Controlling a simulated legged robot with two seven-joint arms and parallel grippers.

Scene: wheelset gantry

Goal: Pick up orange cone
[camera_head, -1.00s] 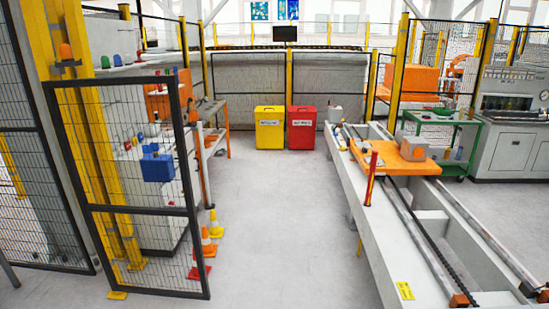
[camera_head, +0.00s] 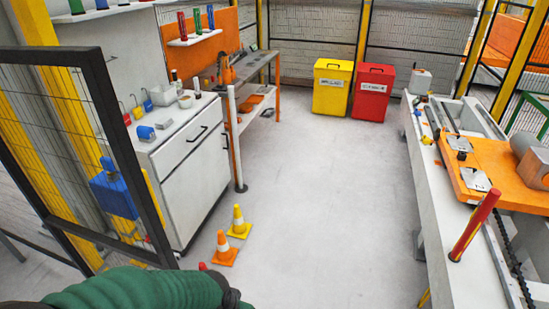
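The orange cone (camera_head: 223,249) has a white band and stands upright on the floor left of the picture's middle. A yellow cone (camera_head: 239,222) with a white band stands just behind it. A small red tip (camera_head: 203,266) shows in front of the orange cone, with the rest hidden behind my green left arm. My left arm reaches in from the lower left, and its dark end, my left gripper (camera_head: 233,298), is near the bottom edge, below the cones in the picture. Its fingers cannot be made out. My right gripper is out of view.
A mesh gate (camera_head: 124,150) stands at the left, beside a white cabinet (camera_head: 190,185). A grey post (camera_head: 234,140) rises behind the cones. Yellow (camera_head: 331,88) and red (camera_head: 373,93) bins stand at the back. A long rail frame (camera_head: 432,215) runs along the right. The middle floor is clear.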

